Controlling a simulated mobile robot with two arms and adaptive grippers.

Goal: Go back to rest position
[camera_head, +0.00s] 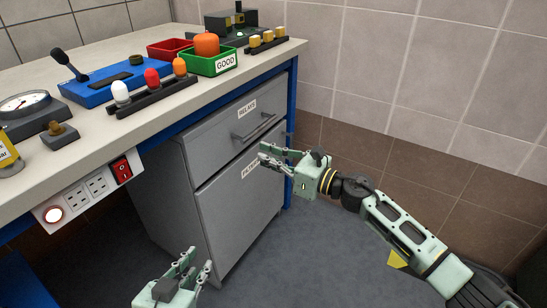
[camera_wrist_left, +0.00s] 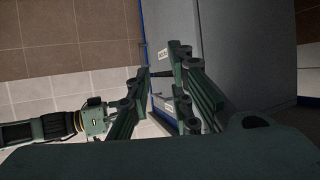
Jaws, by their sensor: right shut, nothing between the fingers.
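In the head view my left gripper (camera_head: 199,259) is at the bottom, low above the floor in front of the drawer cabinet. Its fingers stand apart with nothing visible between them; they also show apart in the left wrist view (camera_wrist_left: 160,62). My right gripper (camera_head: 262,153) is shut and empty, in front of the cabinet's lower drawer (camera_head: 225,206), partly hiding its label. I cannot tell whether it touches the drawer front. Part of my right arm and gripper (camera_wrist_left: 98,118) shows at the left of the left wrist view. Both drawers look closed.
The workbench (camera_head: 215,100) carries a green GOOD box (camera_head: 210,66) with an orange object, a red box (camera_head: 170,48), a blue microphone console (camera_head: 118,80) and a gauge (camera_head: 25,106). The upper drawer (camera_head: 235,126) has a handle. A tiled wall (camera_head: 420,65) bounds the right; grey floor (camera_head: 300,255) is clear.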

